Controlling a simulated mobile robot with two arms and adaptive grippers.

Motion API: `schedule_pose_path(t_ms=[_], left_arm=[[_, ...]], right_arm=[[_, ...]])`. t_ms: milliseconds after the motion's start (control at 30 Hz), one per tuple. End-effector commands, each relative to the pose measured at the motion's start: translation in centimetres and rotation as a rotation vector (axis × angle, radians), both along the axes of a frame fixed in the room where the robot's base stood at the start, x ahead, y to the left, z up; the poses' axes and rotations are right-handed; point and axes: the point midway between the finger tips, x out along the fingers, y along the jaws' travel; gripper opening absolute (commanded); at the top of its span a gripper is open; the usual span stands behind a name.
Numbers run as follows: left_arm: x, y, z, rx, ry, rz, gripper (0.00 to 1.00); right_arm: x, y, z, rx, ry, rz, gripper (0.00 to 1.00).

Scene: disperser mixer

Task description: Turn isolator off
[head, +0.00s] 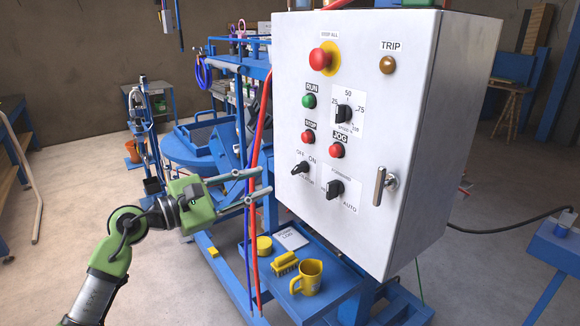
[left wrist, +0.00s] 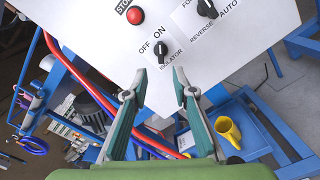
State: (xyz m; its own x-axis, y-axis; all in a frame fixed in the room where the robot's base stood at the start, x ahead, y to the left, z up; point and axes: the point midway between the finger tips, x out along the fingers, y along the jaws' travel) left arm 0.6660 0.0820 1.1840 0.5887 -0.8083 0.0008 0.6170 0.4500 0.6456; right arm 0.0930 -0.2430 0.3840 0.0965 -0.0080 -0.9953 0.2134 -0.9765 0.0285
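The isolator is a small black rotary knob (head: 301,168) at the lower left of the grey control box, with OFF and ON printed above it. In the left wrist view the isolator knob (left wrist: 161,51) lies just beyond and between my fingertips. I cannot clearly tell which mark its pointer faces. My left gripper (head: 264,183) is open and empty at the left of the box, its two fingers pointing at the panel. In the left wrist view the left gripper (left wrist: 160,76) has a clear gap between its fingers and is apart from the knob. My right gripper does not show.
The control box (head: 370,70) also carries a red stop button (head: 319,59), a speed knob (head: 343,114) and a forward/reverse selector (head: 335,189). Red hoses (head: 258,130) run close beside my left fingers. A yellow jug (head: 308,278) stands on the blue shelf below.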

Motion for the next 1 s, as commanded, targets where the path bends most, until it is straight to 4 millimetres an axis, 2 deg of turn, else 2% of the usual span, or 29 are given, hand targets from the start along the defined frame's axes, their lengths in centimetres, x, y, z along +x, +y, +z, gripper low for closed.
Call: schedule_pose_path(t_ms=[33, 200, 400, 600, 867, 967, 1000], left_arm=[[0.6, -1.2, 0.6, -0.006, 0.003, -0.005, 0.25], [2.8, -4.1, 0.5, -0.006, 0.005, -0.004, 0.25], [4.7, -6.6, 0.3, -0.006, 0.003, -0.001, 0.25], [5.5, -7.6, 0.1, -0.004, 0.002, -0.001, 0.25], [5.5, -7.7, 0.0, -0.003, 0.003, -0.001, 0.25], [5.5, -7.7, 0.0, -0.004, 0.004, -0.001, 0.04], [5.5, -7.7, 0.0, -0.004, 0.004, -0.001, 0.0]], right_arm=[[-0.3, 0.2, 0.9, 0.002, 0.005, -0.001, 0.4], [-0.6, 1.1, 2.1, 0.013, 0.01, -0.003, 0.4], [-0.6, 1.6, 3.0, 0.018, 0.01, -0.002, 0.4], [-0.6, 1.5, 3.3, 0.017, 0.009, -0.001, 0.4], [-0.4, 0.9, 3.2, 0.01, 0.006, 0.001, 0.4], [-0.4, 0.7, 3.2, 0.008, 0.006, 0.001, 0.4], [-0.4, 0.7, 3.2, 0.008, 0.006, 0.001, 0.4]])
